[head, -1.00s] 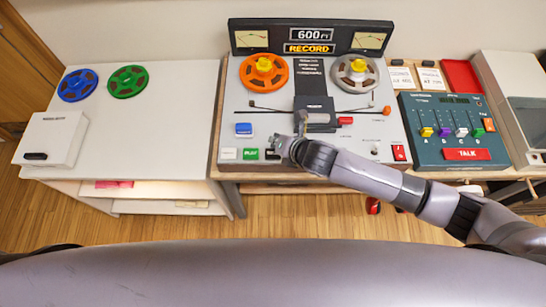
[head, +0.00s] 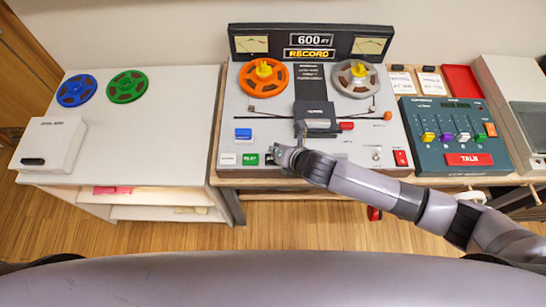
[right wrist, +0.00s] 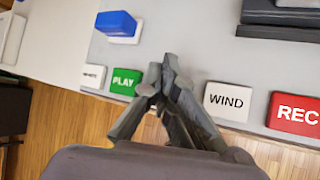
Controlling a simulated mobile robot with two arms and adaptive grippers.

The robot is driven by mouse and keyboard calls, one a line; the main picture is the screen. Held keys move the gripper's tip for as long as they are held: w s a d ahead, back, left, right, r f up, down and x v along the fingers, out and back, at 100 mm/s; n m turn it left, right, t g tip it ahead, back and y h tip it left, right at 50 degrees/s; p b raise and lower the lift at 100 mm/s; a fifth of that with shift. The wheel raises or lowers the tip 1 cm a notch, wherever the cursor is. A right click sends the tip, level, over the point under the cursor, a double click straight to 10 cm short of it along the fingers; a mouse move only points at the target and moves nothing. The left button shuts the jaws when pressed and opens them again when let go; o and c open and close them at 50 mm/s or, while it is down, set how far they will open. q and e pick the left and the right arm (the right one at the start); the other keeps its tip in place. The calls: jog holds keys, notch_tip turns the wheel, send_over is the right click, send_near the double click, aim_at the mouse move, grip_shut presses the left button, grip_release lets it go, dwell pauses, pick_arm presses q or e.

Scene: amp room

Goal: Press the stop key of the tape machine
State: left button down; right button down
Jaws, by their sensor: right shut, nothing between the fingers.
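The tape machine (head: 236,108) stands on the table, with an orange reel (head: 264,78) and a grey reel (head: 356,78) on top. Its front key row shows a white key (head: 228,159) and a green PLAY key (head: 250,159), also in the right wrist view (right wrist: 123,81). That view also shows a white WIND key (right wrist: 230,101) and a red REC key (right wrist: 296,112). My right gripper (head: 275,152) is shut and empty over the row, between PLAY and WIND in the right wrist view (right wrist: 162,72). It hides the spot beneath, so no stop label shows and contact cannot be told. My left gripper is out of view.
A blue block (head: 243,134) sits behind the keys. A mixer (head: 428,153) with a red TALK button stands to the right. Left, a white table (head: 140,120) holds blue and green reels and a white box (head: 50,145). My right arm crosses the machine's front right.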

jog(key=shift+f, duration=0.1)
dwell(0.6)
jog(key=shift+f, duration=0.35)
jog(key=shift+f, duration=0.5)
dwell(0.8)
jog(key=shift+r+p, duration=0.8)
jog(key=shift+r, duration=0.1)
notch_tip(320, 180, up, 5)
jog(key=p, duration=0.5)
jog(key=shift+r, duration=0.1)
